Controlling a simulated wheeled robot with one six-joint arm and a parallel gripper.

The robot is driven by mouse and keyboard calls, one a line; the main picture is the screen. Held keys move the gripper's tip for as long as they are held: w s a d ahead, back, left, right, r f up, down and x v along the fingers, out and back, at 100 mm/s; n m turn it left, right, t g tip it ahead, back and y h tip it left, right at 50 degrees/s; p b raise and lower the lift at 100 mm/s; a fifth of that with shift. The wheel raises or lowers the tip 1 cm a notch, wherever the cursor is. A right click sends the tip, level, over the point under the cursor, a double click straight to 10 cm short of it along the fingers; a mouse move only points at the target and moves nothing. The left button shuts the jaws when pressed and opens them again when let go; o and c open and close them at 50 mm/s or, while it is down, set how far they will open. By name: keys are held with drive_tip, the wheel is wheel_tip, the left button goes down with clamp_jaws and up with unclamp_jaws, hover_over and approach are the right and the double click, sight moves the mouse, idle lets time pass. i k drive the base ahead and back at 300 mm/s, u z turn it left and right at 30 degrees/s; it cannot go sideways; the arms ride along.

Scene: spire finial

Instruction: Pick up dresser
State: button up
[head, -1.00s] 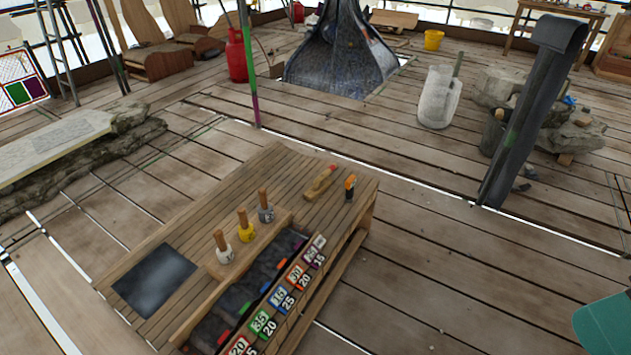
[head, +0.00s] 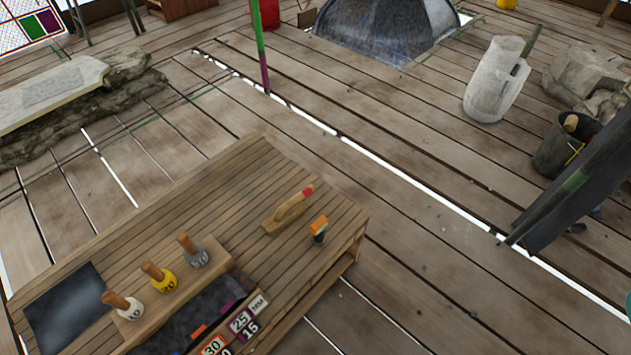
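A wooden hand tool with a red end (head: 287,211), which looks like the dresser, lies on the slatted wooden bench (head: 215,195). It lies diagonally, with its red end toward the upper right, near the bench's far right corner. Nothing touches it. A small dark pot or brush with an orange top (head: 319,230) stands just to its right. My gripper is not in view.
Three wooden-handled pieces, white (head: 122,305), yellow (head: 159,277) and grey (head: 193,251), stand on the bench's raised strip beside a tray of numbered tags (head: 240,322). A pale jug (head: 495,80) and dark bucket (head: 562,148) stand right.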

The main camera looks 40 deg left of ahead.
sight(289, 211)
drive_tip(key=i, duration=1.8)
drive_tip(key=u, duration=3.35)
